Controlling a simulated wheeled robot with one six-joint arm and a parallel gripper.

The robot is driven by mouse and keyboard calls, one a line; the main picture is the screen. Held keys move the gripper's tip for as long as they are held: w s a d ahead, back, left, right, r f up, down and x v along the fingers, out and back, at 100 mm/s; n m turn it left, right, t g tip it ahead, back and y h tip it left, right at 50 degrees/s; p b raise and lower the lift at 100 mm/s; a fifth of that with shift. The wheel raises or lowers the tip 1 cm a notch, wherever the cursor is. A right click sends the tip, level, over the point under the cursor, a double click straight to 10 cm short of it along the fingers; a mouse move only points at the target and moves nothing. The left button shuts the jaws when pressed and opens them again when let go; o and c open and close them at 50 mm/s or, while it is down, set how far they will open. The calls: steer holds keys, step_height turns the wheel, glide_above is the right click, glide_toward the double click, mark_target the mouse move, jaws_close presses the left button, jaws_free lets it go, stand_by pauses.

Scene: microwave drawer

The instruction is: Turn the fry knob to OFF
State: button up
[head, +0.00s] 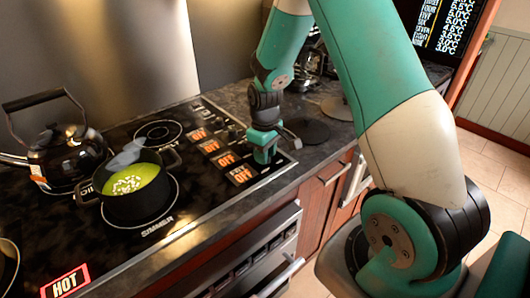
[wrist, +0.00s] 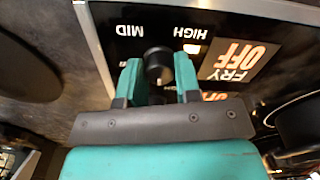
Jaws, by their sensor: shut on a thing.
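The fry knob (wrist: 157,60) is a round black dial on the black control panel, with MID (wrist: 130,30) and HIGH (wrist: 192,31) printed beside it. The fry display (wrist: 237,60) next to it reads FRY OFF in orange; it also shows in the head view (head: 241,175). My gripper (wrist: 158,72) is shut on the fry knob, one teal finger on each side. In the head view my gripper (head: 264,152) points down at the panel's near right end and hides the knob. The knob's exact pointer direction is hard to tell.
Several other OFF displays (head: 210,147) line the panel. A black pot (head: 137,193) with green soup sits on the cooktop, a black kettle (head: 65,150) behind it. A HOT sign (head: 66,281) glows at the near left. Drawers (head: 326,180) lie below the counter.

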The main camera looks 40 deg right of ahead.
stand_by(0.4)
steer(key=o, duration=0.9)
steer(key=shift+r, duration=0.1)
step_height(320, 180, up, 17)
steer(key=shift+r+b, duration=0.15)
steer(key=shift+b, duration=0.55)
